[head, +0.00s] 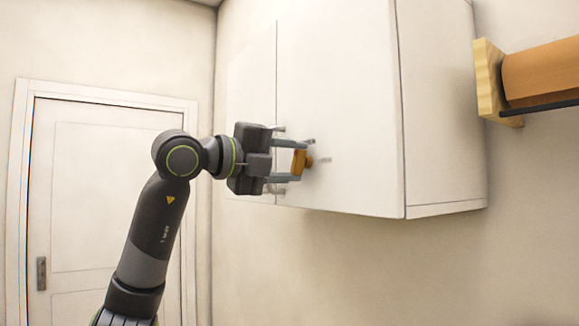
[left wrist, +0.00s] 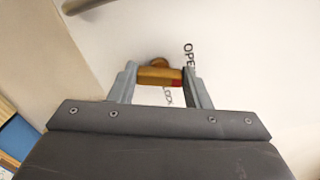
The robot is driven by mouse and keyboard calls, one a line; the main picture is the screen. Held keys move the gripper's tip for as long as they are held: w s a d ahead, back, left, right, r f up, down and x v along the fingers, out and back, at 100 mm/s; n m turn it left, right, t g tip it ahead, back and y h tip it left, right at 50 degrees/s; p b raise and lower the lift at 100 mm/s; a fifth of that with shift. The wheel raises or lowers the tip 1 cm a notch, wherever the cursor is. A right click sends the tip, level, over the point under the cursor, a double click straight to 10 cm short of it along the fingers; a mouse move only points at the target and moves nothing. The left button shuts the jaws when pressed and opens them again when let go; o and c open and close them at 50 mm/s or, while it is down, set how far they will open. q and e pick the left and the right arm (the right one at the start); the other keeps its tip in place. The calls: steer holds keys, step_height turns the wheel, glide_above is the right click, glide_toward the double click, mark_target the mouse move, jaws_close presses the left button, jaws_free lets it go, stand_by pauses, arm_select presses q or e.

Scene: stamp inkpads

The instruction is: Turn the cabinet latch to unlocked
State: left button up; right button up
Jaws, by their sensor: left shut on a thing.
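The cabinet latch (head: 299,162) is a brass-coloured bar on a round knob on the white cabinet's (head: 345,110) front. My left gripper (head: 291,161) is shut on the latch, one finger on each end of the bar. In the left wrist view the latch (left wrist: 158,77) lies across between my fingertips (left wrist: 158,80), with a red mark at its right end. The word "OPE…" (left wrist: 189,55), partly hidden, stands to the upper right of the bar. A "LOCK" label (left wrist: 168,97) shows below it. My right gripper is in neither view.
The cabinet hangs on the wall, with free air below it. A wooden bracket (head: 489,80) holding a brown cylinder (head: 545,72) sticks out at the right. A closed white door (head: 95,200) with a metal handle (head: 41,273) is at the left.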

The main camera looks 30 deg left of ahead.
arm_select(q)
steer(key=shift+n+b, duration=0.55)
steer(key=shift+n, duration=1.35)
steer(key=o, duration=1)
steer(key=shift+a, duration=0.1)
steer(key=shift+s+f, duration=0.1)
steer(key=b+v, duration=0.5)
steer(key=v, duration=1.2)
steer(key=shift+s+a, duration=0.1)
